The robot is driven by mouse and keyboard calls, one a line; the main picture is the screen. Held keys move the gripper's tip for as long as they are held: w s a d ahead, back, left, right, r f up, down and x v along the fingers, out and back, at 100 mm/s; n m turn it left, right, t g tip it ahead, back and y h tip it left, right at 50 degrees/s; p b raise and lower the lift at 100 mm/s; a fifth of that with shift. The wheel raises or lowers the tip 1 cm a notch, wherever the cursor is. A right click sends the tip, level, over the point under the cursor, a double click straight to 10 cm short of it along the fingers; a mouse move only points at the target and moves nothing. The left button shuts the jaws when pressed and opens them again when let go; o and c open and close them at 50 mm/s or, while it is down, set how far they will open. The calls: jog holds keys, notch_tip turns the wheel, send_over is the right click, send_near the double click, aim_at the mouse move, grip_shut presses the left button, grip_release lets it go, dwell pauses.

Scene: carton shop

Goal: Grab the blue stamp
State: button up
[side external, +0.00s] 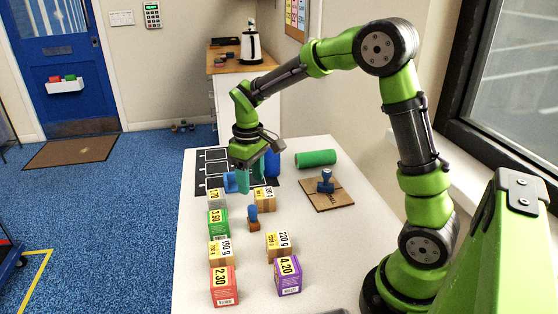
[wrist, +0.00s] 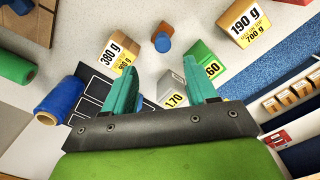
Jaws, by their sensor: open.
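My gripper (side external: 239,184) is open and empty, with teal fingers, above the dark mat's near edge. It is apart from both blue pieces. Its fingers also show in the wrist view (wrist: 164,66).
Labelled boxes stand in two rows, including a green box (side external: 218,223), red box (side external: 224,286), purple box (side external: 288,275) and 380 g box (side external: 265,199). The table's front right is clear.

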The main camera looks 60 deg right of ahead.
aim_at(252, 206)
notch_tip(252, 206, down, 5)
jog(key=shift+f, duration=0.15)
jog(key=shift+s+a+f, duration=0.1)
jog(key=shift+a+f, duration=0.05)
jog(key=shift+f, duration=1.2)
jog(key=shift+a+f, duration=0.1)
jog(key=shift+f, duration=1.25)
jog(key=shift+c, duration=0.3)
grip_shut()
